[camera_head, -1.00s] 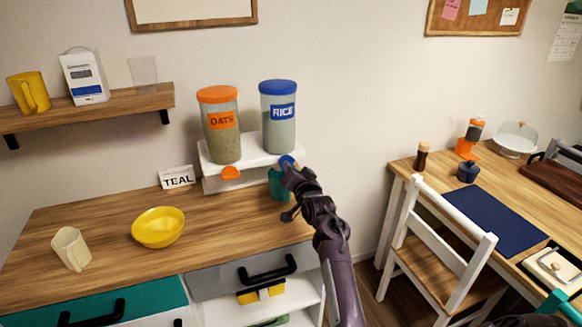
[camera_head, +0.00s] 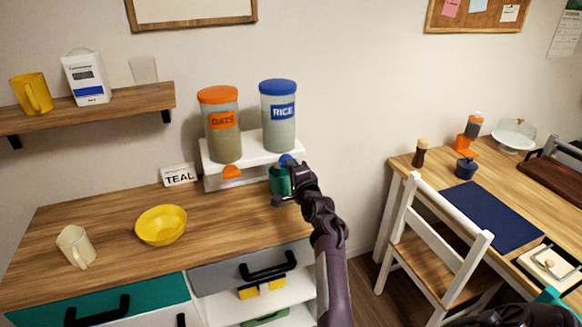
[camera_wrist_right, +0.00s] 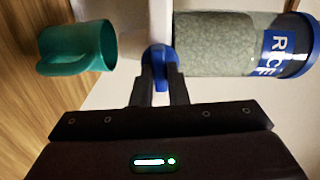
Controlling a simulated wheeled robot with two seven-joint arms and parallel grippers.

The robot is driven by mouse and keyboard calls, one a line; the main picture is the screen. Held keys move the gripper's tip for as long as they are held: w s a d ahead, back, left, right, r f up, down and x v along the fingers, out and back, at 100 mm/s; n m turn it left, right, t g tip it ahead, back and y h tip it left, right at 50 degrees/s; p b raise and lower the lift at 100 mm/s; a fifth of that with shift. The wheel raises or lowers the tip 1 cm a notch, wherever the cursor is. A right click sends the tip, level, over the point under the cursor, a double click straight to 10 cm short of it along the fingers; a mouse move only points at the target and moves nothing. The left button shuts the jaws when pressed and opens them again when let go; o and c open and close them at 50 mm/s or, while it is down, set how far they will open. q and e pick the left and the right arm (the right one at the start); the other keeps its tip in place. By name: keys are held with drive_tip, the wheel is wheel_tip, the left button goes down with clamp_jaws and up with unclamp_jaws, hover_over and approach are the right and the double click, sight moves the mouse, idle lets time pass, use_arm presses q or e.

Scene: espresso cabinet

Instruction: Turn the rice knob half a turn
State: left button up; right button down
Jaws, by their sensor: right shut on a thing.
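The rice dispenser (camera_head: 278,116) is a clear canister with a blue lid and a RICE label, standing on a white stand. Its blue rice knob (camera_head: 286,160) is on the stand's front below it. My right gripper (camera_wrist_right: 160,88) is shut on the blue knob (camera_wrist_right: 160,60), with a finger on either side of it. In the head view my right gripper (camera_head: 291,168) partly covers the knob. A teal mug (camera_head: 279,181) stands on the counter below the knob. It also shows in the right wrist view (camera_wrist_right: 75,48). My left gripper is not in view.
The oats dispenser (camera_head: 220,125) with its orange knob (camera_head: 232,172) stands to the left on the same white stand (camera_head: 213,183). A chair (camera_head: 440,225) stands at the right.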

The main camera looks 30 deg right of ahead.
drive_tip(key=shift+m, duration=0.5)
drive_tip(key=c, duration=1.4)
unclamp_jaws()
drive_tip(key=shift+c, duration=0.2)
